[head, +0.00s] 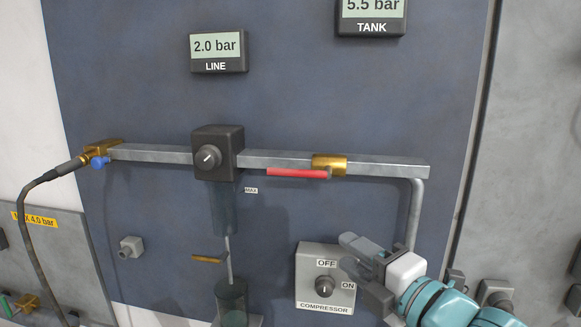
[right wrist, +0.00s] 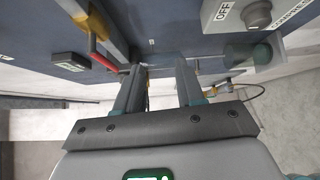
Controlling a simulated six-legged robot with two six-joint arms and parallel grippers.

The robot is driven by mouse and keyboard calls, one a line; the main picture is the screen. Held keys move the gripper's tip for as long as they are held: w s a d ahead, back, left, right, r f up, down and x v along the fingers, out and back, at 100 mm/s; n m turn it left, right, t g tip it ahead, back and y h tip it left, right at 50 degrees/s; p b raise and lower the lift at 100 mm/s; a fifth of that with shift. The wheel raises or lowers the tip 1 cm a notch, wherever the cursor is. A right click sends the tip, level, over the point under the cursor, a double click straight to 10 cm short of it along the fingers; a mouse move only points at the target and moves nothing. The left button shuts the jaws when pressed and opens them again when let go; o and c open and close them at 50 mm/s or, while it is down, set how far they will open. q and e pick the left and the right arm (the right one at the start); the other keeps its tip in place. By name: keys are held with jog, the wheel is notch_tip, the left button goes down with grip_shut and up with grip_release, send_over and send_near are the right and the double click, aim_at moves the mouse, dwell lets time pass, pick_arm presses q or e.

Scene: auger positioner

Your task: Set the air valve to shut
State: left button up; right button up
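The air valve has a brass body (head: 329,162) on the grey pipe and a red lever (head: 297,173). The lever lies level, along the pipe, pointing left from the valve. It also shows in the right wrist view, as a red lever (right wrist: 98,54) to the upper left of the fingers. My right gripper (head: 350,257) is below and to the right of the valve, in front of the compressor box's right side. Its two fingers are apart with nothing between them, as the right wrist view shows (right wrist: 158,88). It does not touch the lever. My left gripper is out of view.
The compressor box (head: 309,293) with its OFF/ON knob (head: 325,286) sits close beside my right gripper. A black regulator (head: 217,153) is left of the lever. The LINE display (head: 217,52) reads 2.0 bar and the TANK display (head: 371,16) 5.5 bar. A hose (head: 31,215) hangs at left.

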jog(key=n+t+y, duration=0.1)
jog(key=y, duration=0.1)
send_near(291, 175)
jog(key=r+v, duration=0.1)
jog(key=v, duration=0.5)
jog(key=p+x, duration=0.2)
jog(key=x, duration=0.3)
jog(key=p+x, duration=0.2)
jog(key=x, duration=0.4)
jog(key=f+p+x, duration=0.1)
jog(key=p+x, duration=0.1)
jog(key=x, duration=0.3)
jog(key=shift+w+a+r, duration=0.1)
jog(key=shift+w+a, duration=0.15)
jog(key=shift+w, duration=0.15)
grip_shut()
